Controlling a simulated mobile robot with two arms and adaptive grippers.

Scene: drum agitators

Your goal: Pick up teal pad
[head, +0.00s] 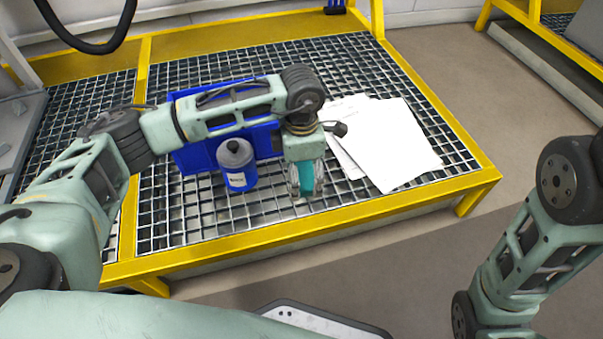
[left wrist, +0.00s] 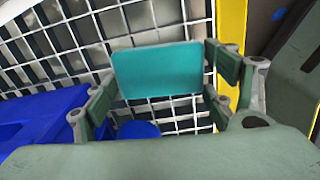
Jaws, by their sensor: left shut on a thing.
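The teal pad (head: 305,178) is between the fingers of my left gripper (head: 305,186), over the grating near the front yellow edge. In the left wrist view the teal pad (left wrist: 158,72) shows as a flat rectangle, with the fingers of my left gripper (left wrist: 162,85) on both sides of it. The gripper is shut on it. I cannot tell whether the pad touches the grating. My right arm comes in at the right of the head view, but its gripper is out of view.
White papers (head: 392,145) lie on the right of the grating. The yellow frame (head: 330,220) edges the platform.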

